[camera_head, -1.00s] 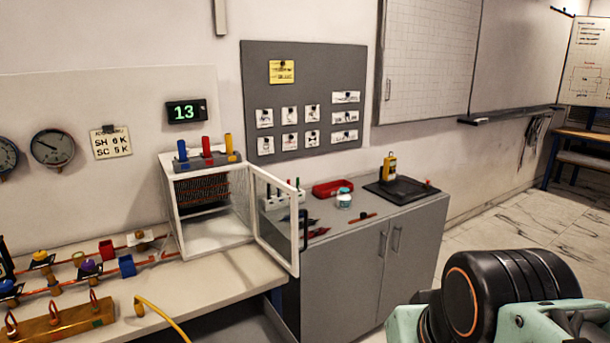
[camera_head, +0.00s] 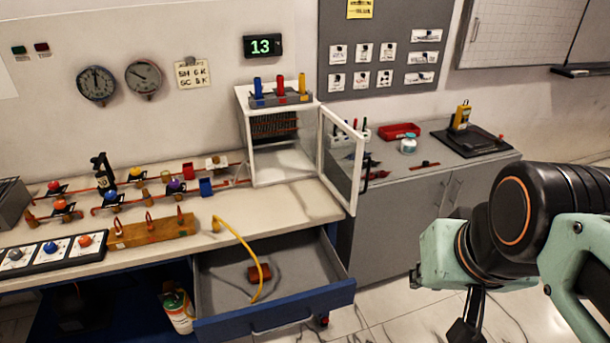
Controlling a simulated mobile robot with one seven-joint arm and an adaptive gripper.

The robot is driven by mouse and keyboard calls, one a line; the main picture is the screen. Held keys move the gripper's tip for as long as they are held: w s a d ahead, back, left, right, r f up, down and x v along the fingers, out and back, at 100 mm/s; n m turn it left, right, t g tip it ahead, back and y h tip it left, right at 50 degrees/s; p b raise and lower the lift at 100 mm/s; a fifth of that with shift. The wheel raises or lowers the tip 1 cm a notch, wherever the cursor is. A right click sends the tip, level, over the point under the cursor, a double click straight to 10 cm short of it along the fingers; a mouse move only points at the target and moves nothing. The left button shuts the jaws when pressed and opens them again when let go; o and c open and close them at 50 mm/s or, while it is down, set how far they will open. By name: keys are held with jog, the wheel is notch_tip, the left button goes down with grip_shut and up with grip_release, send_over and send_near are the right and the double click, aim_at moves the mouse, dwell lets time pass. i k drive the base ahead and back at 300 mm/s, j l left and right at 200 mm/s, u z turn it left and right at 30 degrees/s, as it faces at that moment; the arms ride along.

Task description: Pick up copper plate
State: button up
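A small reddish-brown block (camera_head: 259,272) lies in the open drawer (camera_head: 215,280) under the bench; it is the most copper-like loose piece in view, but I cannot tell if it is the copper plate. The yellow hose (camera_head: 240,243) hangs from the bench into the drawer, its lower end beside the block. My gripper (camera_head: 466,332) points down at the lower right, well right of the drawer and apart from it. It is partly cut off by the frame's lower edge, and I cannot see whether its fingers are open.
The drawer front (camera_head: 275,312) juts out from the bench. An open white-framed door (camera_head: 343,160) of the white box (camera_head: 283,168) swings out over the bench's right end. A grey cabinet (camera_head: 395,208) stands to the right. Piping with valves crowds the bench's left.

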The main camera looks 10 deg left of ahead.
aim_at(254, 276)
jog(key=u, duration=1.05)
